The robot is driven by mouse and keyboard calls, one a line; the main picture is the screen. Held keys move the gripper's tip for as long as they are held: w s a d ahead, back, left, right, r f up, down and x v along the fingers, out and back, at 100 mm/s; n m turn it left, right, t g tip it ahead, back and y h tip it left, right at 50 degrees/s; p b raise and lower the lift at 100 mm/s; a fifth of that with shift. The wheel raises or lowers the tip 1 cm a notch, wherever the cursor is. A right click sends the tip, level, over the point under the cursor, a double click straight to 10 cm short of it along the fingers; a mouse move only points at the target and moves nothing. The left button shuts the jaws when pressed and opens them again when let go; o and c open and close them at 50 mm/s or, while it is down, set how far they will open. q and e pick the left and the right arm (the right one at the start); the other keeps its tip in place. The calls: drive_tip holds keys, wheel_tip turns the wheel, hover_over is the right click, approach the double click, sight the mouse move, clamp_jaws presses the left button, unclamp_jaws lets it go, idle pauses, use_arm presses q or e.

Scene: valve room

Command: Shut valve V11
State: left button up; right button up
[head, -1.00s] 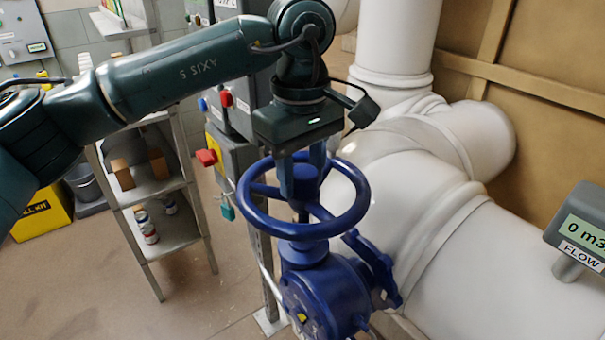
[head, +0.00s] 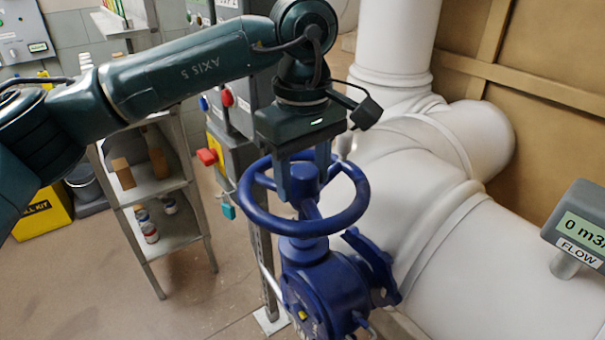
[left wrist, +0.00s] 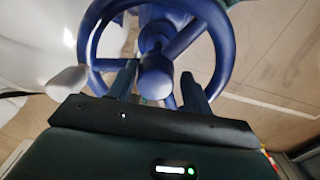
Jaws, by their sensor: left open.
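A valve with a blue handwheel (head: 259,217) and a blue body (head: 325,293) stands in front of the white pipe; I can read no V11 tag on it. My left gripper (head: 303,178) is open above the wheel and points down at its middle. In the left wrist view the handwheel (left wrist: 222,60) fills the upper middle, with the hub (left wrist: 155,78) between the two fingers of my left gripper (left wrist: 158,82). A spoke runs close by the fingers; I cannot tell whether they touch it. My right gripper is not in view.
Thick white pipes (head: 480,258) fill the right side. A flow display (head: 583,229) at the right edge starts with 0. A control box with a red knob (head: 207,157) stands behind the wheel, left.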

use_arm(q)
drive_tip(key=shift+w+d+r+p, duration=0.1)
drive_tip(key=shift+w+r+p, duration=0.05)
drive_tip(key=shift+r+p, duration=1.1)
drive_tip(key=shift+w+r+p, duration=0.1)
drive_tip(key=shift+r+p, duration=0.9)
drive_tip(key=shift+r, duration=0.6)
